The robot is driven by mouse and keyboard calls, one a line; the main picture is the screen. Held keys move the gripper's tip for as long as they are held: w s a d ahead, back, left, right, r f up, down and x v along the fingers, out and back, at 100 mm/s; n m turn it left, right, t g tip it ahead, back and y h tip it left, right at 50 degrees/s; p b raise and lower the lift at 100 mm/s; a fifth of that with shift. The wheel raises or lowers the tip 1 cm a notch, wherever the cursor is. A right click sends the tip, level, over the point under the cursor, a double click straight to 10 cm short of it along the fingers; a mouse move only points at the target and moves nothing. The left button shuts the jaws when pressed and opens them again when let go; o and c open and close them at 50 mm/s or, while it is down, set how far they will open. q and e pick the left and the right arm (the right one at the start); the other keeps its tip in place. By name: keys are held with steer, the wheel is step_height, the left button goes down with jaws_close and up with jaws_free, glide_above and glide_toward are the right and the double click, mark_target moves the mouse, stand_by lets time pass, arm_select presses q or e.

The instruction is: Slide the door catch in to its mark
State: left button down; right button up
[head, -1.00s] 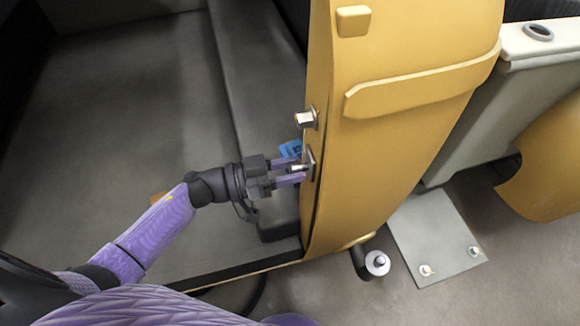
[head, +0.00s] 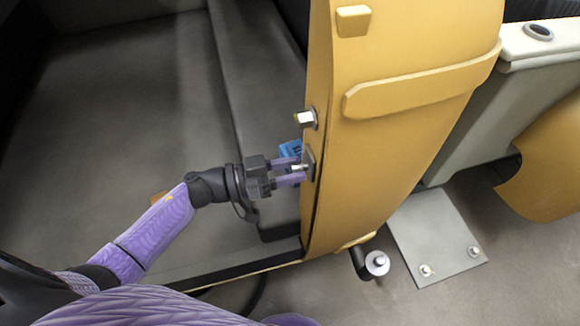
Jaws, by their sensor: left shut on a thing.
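The yellow door (head: 400,130) stands at the middle right, its narrow edge facing my left arm. The door catch (head: 310,164), a small grey metal piece, sits on that edge. My left gripper (head: 300,173) is at the edge with its purple fingers shut on the catch, which they partly hide. A second metal fitting (head: 308,118) sticks out of the edge just above. The mark cannot be made out clearly. My right gripper does not show.
A small blue object (head: 290,149) shows behind the gripper's fingers. A grey floor plate (head: 435,235) with bolts lies right of the door, and a round-ended peg (head: 376,263) stands below it. Open grey floor (head: 130,110) spreads to the left.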

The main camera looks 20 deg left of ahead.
arm_select(q)
steer(key=shift+w+a+r+b, duration=0.1)
steer(key=shift+w+a+b, duration=0.1)
steer(key=shift+w+a, duration=0.3)
steer(key=shift+w+a+b, duration=0.15)
steer(key=shift+w+a, duration=0.15)
steer(key=shift+w, duration=0.35)
steer(key=c, duration=0.8)
jaws_free()
steer(key=o, duration=0.5)
steer(key=shift+w+a, duration=0.1)
steer(key=shift+w, duration=0.05)
steer(key=v, duration=1)
